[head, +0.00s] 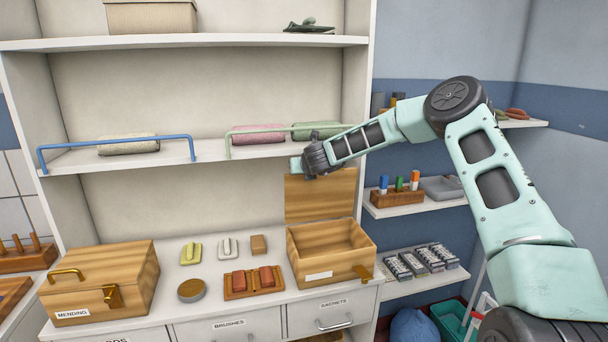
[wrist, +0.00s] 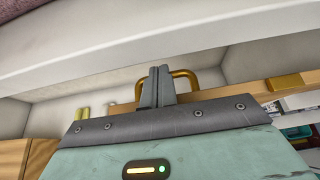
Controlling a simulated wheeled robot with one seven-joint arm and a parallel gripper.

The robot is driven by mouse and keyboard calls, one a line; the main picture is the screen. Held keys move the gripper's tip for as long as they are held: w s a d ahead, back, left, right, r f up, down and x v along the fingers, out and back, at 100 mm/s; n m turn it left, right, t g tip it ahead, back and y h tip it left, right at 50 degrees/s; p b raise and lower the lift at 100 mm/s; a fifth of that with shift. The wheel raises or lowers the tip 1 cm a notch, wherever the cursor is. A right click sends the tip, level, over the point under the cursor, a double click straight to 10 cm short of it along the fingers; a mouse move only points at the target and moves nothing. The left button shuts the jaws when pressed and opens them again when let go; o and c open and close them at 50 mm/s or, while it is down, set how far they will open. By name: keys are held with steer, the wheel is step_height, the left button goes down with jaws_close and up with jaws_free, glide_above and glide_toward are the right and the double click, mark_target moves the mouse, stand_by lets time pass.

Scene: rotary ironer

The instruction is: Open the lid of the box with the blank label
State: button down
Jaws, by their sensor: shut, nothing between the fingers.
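The box with the blank label (head: 335,273) stands at the right end of the counter, its plain white label (head: 319,275) on the front. Its wooden lid (head: 320,197) is raised about upright at the back, and the inside shows empty. A brass clasp (head: 363,272) is at its front right. My gripper (head: 296,165) is at the top left of the raised lid, just under the shelf; contact is unclear. In the wrist view its fingers (wrist: 158,86) are together and empty, in front of a brass handle (wrist: 186,82) and a wooden edge (wrist: 232,99).
A closed box labelled MENDING (head: 100,284) stands at the left. Between the boxes lie small brushes, a round tin (head: 191,291) and a tray (head: 236,294) with reddish blocks. The shelf (head: 215,154) with rolled cloths and rails is close above my gripper.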

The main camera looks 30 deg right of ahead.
mark_target(316, 186)
steer(key=shift+w+f, duration=0.1)
steer(key=shift+w, duration=0.05)
stand_by(0.4)
steer(key=b+v, duration=0.6)
steer(key=v, duration=1.1)
step_height(316, 186, down, 13)
steer(key=s+d+m+g+y+b, duration=0.15)
steer(key=m+y+b, duration=0.25)
steer(key=y, duration=0.4)
steer(key=s+d+m+t+y+b, duration=0.3)
steer(key=d+m+t+y, duration=0.1)
steer(key=d+t, duration=0.25)
steer(key=shift+g+y, duration=0.3)
steer(key=p+x, duration=0.1)
steer(key=x, duration=0.3)
steer(key=d+p+x, duration=0.1)
steer(key=x, duration=0.3)
steer(key=w+d+r+p+x, duration=0.1)
steer(key=x, duration=0.3)
steer(key=shift+d, duration=0.2)
steer(key=shift+w+d+f+p, duration=0.15)
steer(key=shift+w+p, duration=0.25)
steer(key=shift+w, duration=0.25)
